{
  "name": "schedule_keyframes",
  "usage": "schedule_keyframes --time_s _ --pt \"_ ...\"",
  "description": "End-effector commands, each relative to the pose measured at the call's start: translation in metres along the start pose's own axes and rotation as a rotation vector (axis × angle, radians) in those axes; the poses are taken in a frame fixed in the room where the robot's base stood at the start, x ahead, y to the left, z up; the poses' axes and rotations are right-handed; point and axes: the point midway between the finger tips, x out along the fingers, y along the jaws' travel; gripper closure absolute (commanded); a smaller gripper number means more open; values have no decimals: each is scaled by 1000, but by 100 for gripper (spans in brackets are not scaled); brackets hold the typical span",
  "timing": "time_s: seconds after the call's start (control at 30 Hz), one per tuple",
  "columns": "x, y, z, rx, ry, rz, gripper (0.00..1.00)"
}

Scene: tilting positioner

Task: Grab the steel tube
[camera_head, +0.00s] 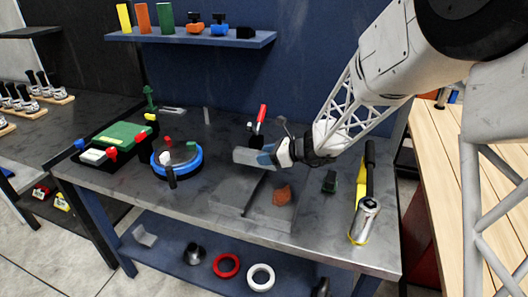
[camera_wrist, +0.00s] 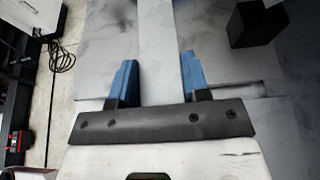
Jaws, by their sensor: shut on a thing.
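The steel tube (camera_head: 246,157) is a pale grey straight bar. In the head view its free end points left from my gripper (camera_head: 269,156), over the middle of the grey workbench. In the wrist view the tube (camera_wrist: 160,45) runs straight up the picture between the two blue fingers of my gripper (camera_wrist: 156,80). The fingers are shut on it, one on each side. The part of the tube nearest the palm is hidden behind the gripper's dark bar. I cannot tell whether the tube touches the bench or hangs above it.
A blue round fixture (camera_head: 190,170) stands left of the tube. A red-handled clamp (camera_head: 261,117) stands behind it. A brown piece (camera_head: 282,194) lies in front on the bench (camera_head: 200,232). A yellow-and-metal tool (camera_head: 364,218) lies at the right. A black block (camera_wrist: 257,24) shows in the wrist view.

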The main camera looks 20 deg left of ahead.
Motion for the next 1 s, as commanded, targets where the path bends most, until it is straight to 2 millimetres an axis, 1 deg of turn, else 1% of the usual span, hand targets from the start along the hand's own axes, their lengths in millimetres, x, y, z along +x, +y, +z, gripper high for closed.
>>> schedule_keyframes --time_s 0.1,0.4,0.6,0.8,1.0 --pt "-11 15 0 -1 -1 -1 100" --pt "-34 54 -6 -1 -2 0 100" --pt "-48 75 -9 -2 -2 -1 100" --pt "-57 89 -12 -1 -1 -1 100" --pt "-61 96 -12 -1 -1 -1 100"
